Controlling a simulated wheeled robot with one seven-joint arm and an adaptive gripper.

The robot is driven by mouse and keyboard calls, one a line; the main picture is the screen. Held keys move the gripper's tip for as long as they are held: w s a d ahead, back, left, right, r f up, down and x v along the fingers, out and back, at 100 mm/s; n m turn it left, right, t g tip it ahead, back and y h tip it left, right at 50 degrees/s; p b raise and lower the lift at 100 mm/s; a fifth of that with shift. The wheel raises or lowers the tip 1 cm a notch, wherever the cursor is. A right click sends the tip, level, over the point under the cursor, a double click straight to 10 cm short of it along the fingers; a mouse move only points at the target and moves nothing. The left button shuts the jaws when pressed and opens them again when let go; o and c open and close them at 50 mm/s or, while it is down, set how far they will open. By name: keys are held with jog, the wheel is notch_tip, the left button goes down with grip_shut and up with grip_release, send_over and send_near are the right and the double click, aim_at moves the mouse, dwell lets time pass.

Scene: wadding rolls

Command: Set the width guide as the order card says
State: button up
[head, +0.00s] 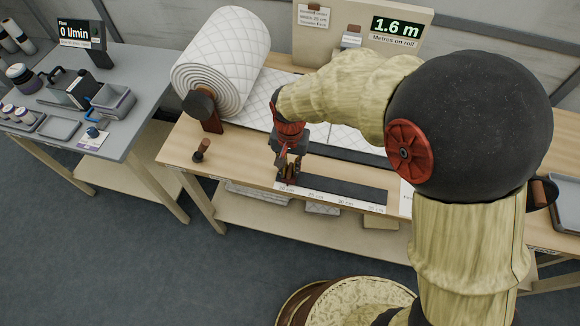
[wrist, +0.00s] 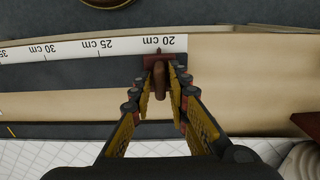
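The width guide (wrist: 158,85) is a red-brown piece with an upright handle, seen in the wrist view. It sits on a dark track (head: 345,192) at the scale's 20 cm end. My gripper (head: 289,172) reaches down to it. In the wrist view the fingers (wrist: 161,72) are nearly together, one on each side of the handle, and look shut on it. The white scale (wrist: 90,47) shows 20, 25, 30 and 35 cm. The order card (head: 314,15) is pinned on the back board; its print is too small to read surely.
A quilted wadding roll (head: 222,62) stands at the table's back left, its sheet running right under my arm. A small brown-knobbed peg (head: 202,149) stands left of the track. The track beyond the guide, toward the larger numbers, is clear. A display (head: 396,26) reads 1.6 m.

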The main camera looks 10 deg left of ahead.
grip_shut()
dwell(0.4)
jog(key=p, duration=0.2)
send_near(319, 182)
notch_tip(319, 182, down, 5)
jog(key=shift+f, duration=0.1)
jog(key=shift+o, duration=2)
grip_release()
notch_tip(319, 182, up, 12)
